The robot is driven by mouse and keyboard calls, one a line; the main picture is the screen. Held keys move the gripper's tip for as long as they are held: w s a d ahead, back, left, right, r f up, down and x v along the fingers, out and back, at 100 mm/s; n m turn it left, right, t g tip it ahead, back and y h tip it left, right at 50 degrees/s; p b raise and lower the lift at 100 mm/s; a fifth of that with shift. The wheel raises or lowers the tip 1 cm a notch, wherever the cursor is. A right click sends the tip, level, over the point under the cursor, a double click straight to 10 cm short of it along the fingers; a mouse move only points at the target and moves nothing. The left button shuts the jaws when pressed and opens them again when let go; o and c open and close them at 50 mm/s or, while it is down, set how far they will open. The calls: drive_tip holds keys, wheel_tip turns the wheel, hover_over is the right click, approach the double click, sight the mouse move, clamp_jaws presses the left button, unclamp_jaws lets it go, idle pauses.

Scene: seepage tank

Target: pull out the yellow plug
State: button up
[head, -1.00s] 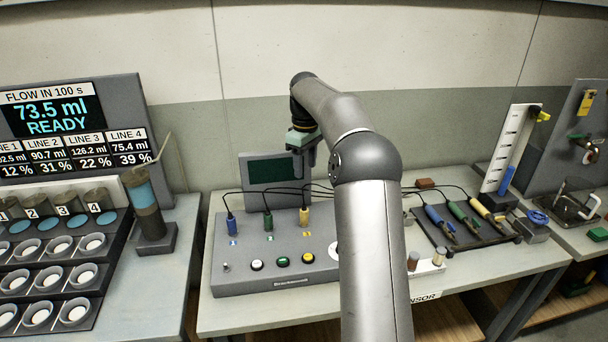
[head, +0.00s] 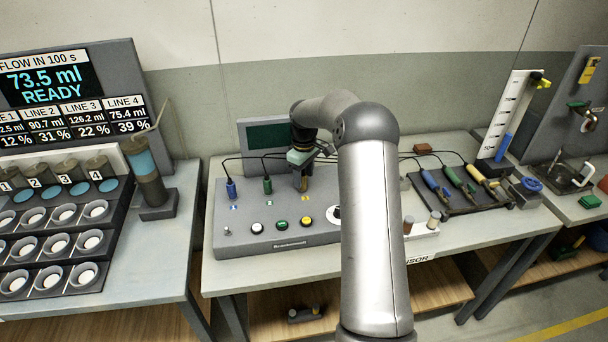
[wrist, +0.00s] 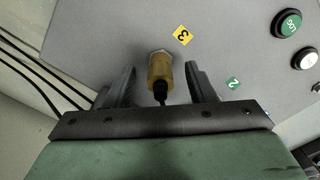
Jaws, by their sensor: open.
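The yellow plug (wrist: 160,72) stands in the grey console (head: 262,216) beside the yellow label 3 (wrist: 182,36). Its black cable leaves the end nearest my gripper in the wrist view. My gripper (wrist: 158,78) is open, with one finger on each side of the plug. Gaps show between the plug and both fingers. In the head view my gripper (head: 303,182) comes down over the plug from above and hides most of it.
A blue plug (head: 231,188) and a green plug (head: 267,185) stand to the left on the same console. Round buttons (head: 281,225) line its front. A dark screen (head: 268,134) stands behind. Several probes lie on a black tray (head: 462,205) to the right.

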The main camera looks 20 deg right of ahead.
sight(304, 171)
drive_tip(key=shift+f, duration=0.5)
clamp_jaws()
drive_tip(key=shift+r, duration=0.45)
drive_tip(key=shift+r+p, duration=1.8)
drive_tip(key=shift+r, duration=0.8)
